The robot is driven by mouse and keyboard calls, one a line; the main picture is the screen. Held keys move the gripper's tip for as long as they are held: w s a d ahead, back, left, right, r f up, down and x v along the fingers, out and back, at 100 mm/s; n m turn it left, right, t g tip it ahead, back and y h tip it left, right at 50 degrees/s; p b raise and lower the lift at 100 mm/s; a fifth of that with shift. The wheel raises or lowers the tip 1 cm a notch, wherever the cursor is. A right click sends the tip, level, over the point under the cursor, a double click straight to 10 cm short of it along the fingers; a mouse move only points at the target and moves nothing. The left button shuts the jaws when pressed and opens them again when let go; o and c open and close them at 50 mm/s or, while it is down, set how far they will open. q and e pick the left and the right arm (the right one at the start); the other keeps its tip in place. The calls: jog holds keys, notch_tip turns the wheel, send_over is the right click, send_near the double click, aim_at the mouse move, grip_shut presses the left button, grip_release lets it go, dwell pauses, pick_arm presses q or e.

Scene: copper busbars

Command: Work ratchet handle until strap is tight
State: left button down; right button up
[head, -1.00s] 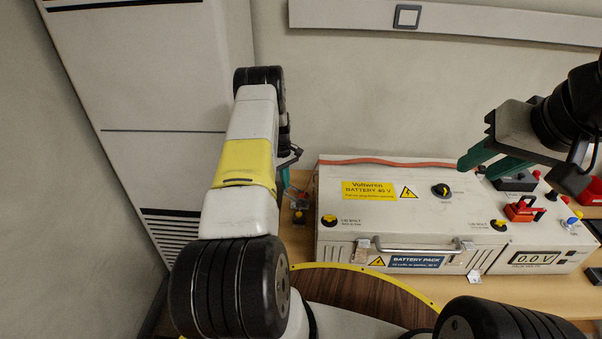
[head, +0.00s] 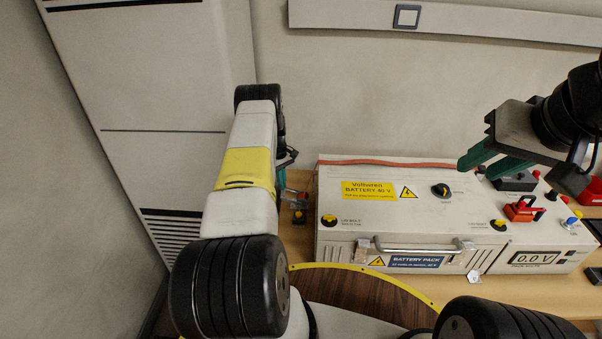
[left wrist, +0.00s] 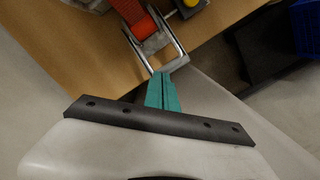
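The ratchet (head: 298,204) sits at the left end of the battery pack (head: 420,215), partly behind my left arm in the head view. In the left wrist view its metal handle (left wrist: 177,48) is a bright frame with an orange strap (left wrist: 137,20) running into it. My left gripper (left wrist: 162,90) has its teal fingers together at the handle's end bar and appears shut on it. In the head view the left gripper (head: 282,182) is mostly hidden. An orange-red strap (head: 400,163) lies along the back of the pack's top. My right gripper (head: 487,164) is open and empty above the pack's right side.
The pack's lid has a black knob (head: 441,190) and a front carry handle (head: 415,246). A red clamp-like part (head: 523,209) and a meter reading 0.0 V (head: 535,257) are at the right. A cabinet (head: 140,100) stands left; the wall is close behind.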

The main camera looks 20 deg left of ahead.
pick_arm(q)
jog(key=shift+a, duration=0.15)
notch_tip(320, 180, up, 8)
jog(key=shift+w+a, duration=0.25)
jog(key=shift+a, duration=0.05)
jog(key=shift+d, duration=0.1)
dwell(0.9)
jog(key=shift+s+d+r, duration=0.3)
jog(key=shift+s+d, duration=0.15)
jog(key=shift+d, duration=0.15)
jog(key=shift+s+d+r, duration=0.3)
jog(key=shift+s+d, duration=0.1)
jog(key=shift+d, duration=0.15)
